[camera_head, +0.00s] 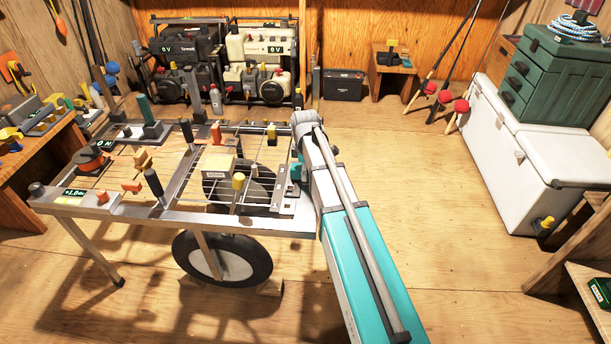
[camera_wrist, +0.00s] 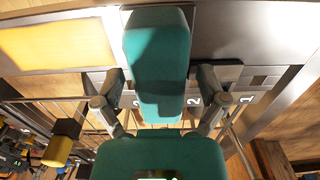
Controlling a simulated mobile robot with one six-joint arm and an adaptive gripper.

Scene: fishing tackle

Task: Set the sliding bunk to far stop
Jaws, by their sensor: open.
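A teal block with rounded edges (camera_wrist: 158,45), which looks like the sliding bunk, shows in the wrist view. It stands between the fingers of my gripper (camera_wrist: 160,88). The fingers are open, one on each side, with visible gaps to the block. A slotted metal plate (camera_wrist: 262,76) beside it bears the numbers 1 and 2, with 2 close to the right finger. The block hides the plate's middle. In the head view my arm reaches the right end of the metal frame bench (camera_head: 185,212), and hides most of the gripper.
A yellow-capped post (camera_wrist: 62,142) stands left of my gripper in the wrist view. Several upright handles and a cream block (camera_head: 216,163) crowd the bench in the head view. A wheel (camera_head: 262,262) sits below. The floor to the right is clear up to the white cooler (camera_head: 500,165).

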